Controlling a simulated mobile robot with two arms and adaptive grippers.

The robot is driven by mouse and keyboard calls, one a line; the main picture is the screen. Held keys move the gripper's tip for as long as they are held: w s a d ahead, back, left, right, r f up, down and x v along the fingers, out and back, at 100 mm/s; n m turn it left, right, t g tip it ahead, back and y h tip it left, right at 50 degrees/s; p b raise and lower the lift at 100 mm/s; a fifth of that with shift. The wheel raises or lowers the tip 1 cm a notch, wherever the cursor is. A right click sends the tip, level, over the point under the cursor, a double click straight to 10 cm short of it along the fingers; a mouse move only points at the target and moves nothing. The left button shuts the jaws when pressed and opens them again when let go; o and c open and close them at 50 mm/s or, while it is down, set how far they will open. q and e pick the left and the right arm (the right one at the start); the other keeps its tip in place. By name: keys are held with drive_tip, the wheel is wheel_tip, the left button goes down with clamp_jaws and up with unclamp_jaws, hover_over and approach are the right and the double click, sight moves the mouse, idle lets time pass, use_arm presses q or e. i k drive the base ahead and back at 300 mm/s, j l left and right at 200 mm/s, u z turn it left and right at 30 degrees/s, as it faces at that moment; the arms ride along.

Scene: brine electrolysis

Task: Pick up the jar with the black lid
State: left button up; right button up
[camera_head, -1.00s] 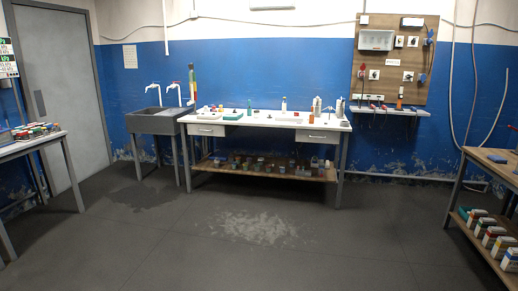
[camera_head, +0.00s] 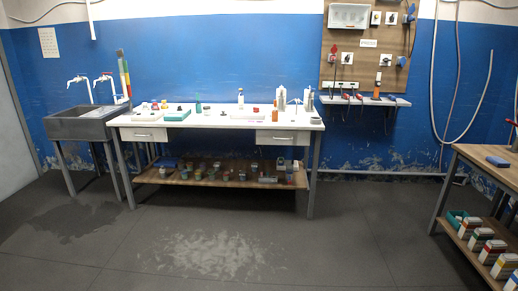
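Several small jars (camera_head: 227,174) stand on the wooden lower shelf of the white workbench, in the middle of the view. They are too small and dark for me to tell which one has a black lid. Some small items with coloured lids, one of them red (camera_head: 164,104), stand on the left part of the bench top. Neither of my grippers shows in the view.
The white workbench (camera_head: 210,119) stands against the blue wall, with a grey sink (camera_head: 80,127) at its left. A wooden side table (camera_head: 482,157) with boxes below is at the right. The floor (camera_head: 200,255) before the bench is clear.

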sight(206, 109)
drive_tip(key=i, duration=2.05)
